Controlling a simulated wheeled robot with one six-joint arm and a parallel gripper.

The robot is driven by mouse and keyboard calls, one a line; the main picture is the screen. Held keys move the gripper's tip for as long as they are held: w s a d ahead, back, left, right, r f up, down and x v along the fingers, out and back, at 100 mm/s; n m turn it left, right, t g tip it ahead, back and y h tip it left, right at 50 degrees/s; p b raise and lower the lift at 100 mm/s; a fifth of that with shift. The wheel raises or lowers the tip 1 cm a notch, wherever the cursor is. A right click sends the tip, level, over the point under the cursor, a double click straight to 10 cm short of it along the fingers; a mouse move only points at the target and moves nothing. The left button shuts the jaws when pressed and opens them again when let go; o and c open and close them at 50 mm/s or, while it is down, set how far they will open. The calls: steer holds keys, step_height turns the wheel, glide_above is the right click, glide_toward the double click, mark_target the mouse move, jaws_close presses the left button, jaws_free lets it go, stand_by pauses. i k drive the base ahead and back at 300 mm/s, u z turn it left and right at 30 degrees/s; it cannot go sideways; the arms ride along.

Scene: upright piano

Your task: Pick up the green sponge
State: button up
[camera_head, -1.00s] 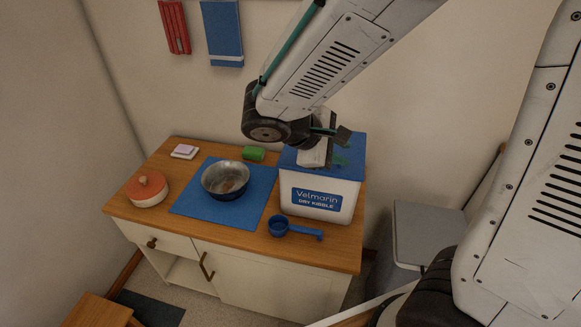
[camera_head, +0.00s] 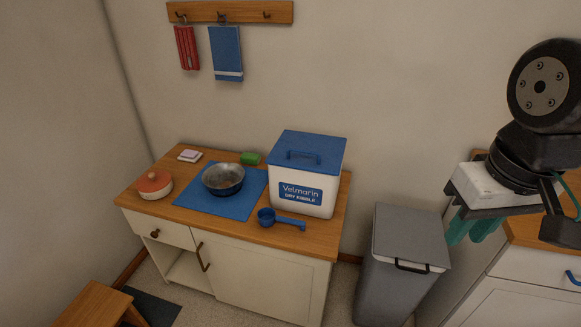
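The green sponge (camera_head: 250,158) is a small green block on the wooden counter top, near its back edge. It lies behind the metal bowl and just left of the white kibble bin; all of its visible side is clear of my arm. My gripper (camera_head: 478,226) is at the far right of the view, well away from the sponge and to the right of the counter. Teal finger parts point down beneath its pale body. Whether the fingers are apart or together is unclear from this angle, and I see nothing held.
The metal bowl (camera_head: 223,179) stands on a blue mat (camera_head: 250,203). The kibble bin (camera_head: 305,175) has a blue lid; a blue scoop (camera_head: 281,219) lies before it. A red-lidded pot (camera_head: 154,186) and a pale pink block (camera_head: 190,155) are left. A grey trash bin (camera_head: 402,262) stands right.

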mark_target(247, 157)
steer(key=z, duration=0.35)
steer(key=k, duration=0.75)
steer(key=u, duration=0.4)
steer(key=i, duration=0.55)
steer(key=u, duration=0.7)
steer(key=i, duration=1.05)
steer(key=z, duration=0.45)
